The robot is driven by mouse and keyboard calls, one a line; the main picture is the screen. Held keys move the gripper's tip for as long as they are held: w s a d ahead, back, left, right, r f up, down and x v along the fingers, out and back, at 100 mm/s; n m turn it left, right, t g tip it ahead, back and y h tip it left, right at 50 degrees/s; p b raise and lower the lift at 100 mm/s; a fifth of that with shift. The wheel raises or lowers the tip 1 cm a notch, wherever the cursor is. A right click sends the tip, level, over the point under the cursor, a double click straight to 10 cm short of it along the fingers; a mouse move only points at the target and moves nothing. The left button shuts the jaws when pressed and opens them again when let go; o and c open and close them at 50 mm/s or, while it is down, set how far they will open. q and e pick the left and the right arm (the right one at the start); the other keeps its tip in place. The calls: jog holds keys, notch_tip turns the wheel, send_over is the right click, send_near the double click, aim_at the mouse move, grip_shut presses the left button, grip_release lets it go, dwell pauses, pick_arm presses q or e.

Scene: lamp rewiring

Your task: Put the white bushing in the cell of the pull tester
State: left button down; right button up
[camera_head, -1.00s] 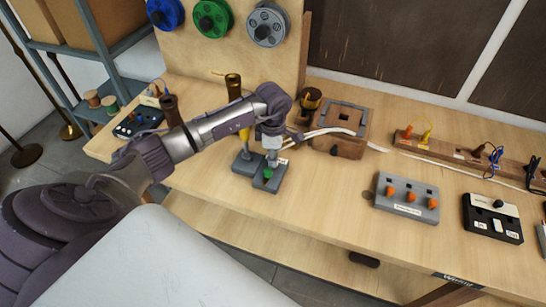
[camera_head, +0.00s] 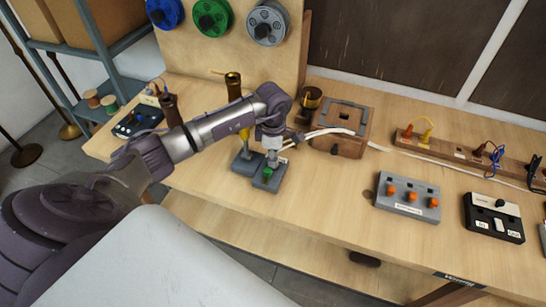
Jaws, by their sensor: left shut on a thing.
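My left gripper (camera_head: 272,158) points down at the middle of the bench, just above a grey two-part block with a green spot (camera_head: 267,176). It is shut on a small pale piece that looks like the white bushing, mostly hidden by the fingers. I cannot tell whether the piece touches the block. The grey block looks like the pull tester, with a yellow-topped post (camera_head: 245,134) at its back left; the gripper hides its cell. My right gripper is out of view.
A wooden box (camera_head: 341,144) with white cables stands close right of the gripper. Farther right are a grey block with orange knobs (camera_head: 407,197) and a black box with a white panel (camera_head: 493,217). Brown cylinders stand behind my left arm. The bench front is clear.

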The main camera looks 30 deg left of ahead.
pick_arm(q)
jog(key=shift+f, duration=0.25)
jog(key=c, duration=1)
grip_release()
jog(key=shift+o, duration=0.2)
jog(key=shift+w, duration=0.1)
notch_tip(320, 180, up, 12)
